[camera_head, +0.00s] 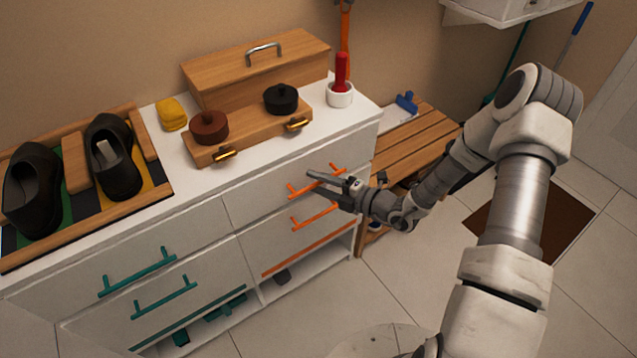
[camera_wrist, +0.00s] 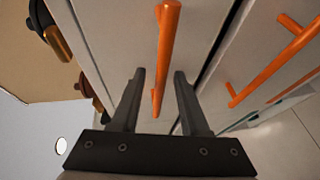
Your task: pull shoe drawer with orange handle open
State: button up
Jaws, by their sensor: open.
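The white cabinet's right column has an upper drawer (camera_head: 265,190) with an orange bar handle (camera_head: 297,190); this handle also shows in the wrist view (camera_wrist: 167,45). A lower drawer front carries a second orange handle (camera_head: 300,223), seen at the right in the wrist view (camera_wrist: 275,65). My gripper (camera_head: 317,186) is open at the upper handle and partly covers it in the head view. In the wrist view my gripper's fingers (camera_wrist: 159,78) lie either side of the upper handle's near end. I cannot tell whether they touch it. Both drawers look shut.
Teal handles (camera_head: 138,272) mark the left column. On the cabinet top stand black shoes (camera_head: 113,165) on a tray, a wooden box (camera_head: 250,75), lidded pots (camera_head: 209,127) and a white cup (camera_head: 340,96). A slatted bench (camera_head: 415,140) stands right of the cabinet. Floor in front is clear.

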grip_shut()
dwell(1.4)
